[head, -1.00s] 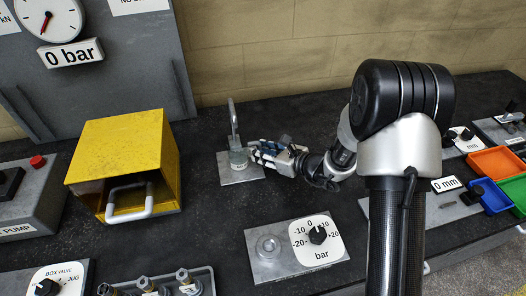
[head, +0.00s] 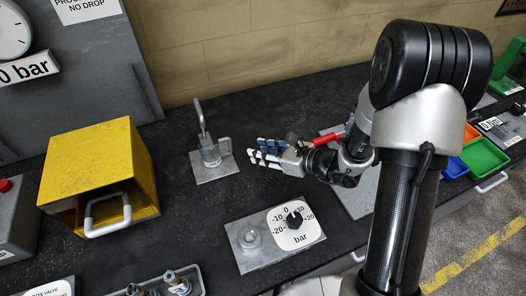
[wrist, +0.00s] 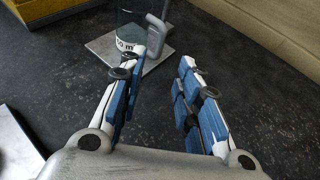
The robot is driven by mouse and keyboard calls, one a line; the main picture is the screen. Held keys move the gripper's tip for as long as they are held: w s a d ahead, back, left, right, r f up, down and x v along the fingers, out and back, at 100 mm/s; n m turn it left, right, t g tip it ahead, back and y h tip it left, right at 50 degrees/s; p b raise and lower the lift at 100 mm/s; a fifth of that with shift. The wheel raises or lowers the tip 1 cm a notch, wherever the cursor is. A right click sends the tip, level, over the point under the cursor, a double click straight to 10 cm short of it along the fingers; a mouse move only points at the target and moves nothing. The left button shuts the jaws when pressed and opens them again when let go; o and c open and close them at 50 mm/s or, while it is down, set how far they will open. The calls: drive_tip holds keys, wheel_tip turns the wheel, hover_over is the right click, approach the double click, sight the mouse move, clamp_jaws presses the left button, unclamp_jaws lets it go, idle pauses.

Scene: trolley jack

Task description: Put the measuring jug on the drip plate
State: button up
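The measuring jug (head: 211,153) is a small clear vessel with a grey handle. It stands upright on the drip plate (head: 203,180), a flat grey metal plate, under a bent metal spout. In the wrist view the jug (wrist: 128,36) and the plate (wrist: 101,47) are at the top, ahead of my fingers. My gripper (head: 259,153) is to the right of the jug and apart from it. Its two blue-padded fingers are spread with nothing between them, as the wrist view (wrist: 158,85) shows.
A yellow box (head: 97,180) with a handle stands at the left. A plate with a bar dial (head: 296,220) lies in front of my gripper. Green and orange trays (head: 484,158) are at the right. The dark bench between jug and dial is clear.

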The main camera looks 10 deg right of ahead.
drive_tip(key=s+a+r+n+g, duration=0.3)
drive_tip(key=s+r+n, duration=0.3)
drive_tip(key=s+n, duration=0.1)
drive_tip(key=s+a+r+n+g, duration=0.3)
drive_tip(key=s+r+n, duration=0.3)
drive_tip(key=s, duration=0.1)
drive_tip(key=s+d+r+n+t+h, duration=0.1)
drive_tip(key=s+d+r+n+h, duration=0.1)
drive_tip(key=s+d+n+h, duration=0.3)
drive_tip(key=s+d+r+n+t+h, duration=0.1)
drive_tip(key=s+d+r+n+h, duration=0.2)
drive_tip(key=s+d+n+h, duration=0.2)
drive_tip(key=s+d+n, duration=0.3)
drive_tip(key=d, duration=0.1)
drive_tip(key=shift+d, duration=0.15)
drive_tip(key=shift+r, duration=0.1)
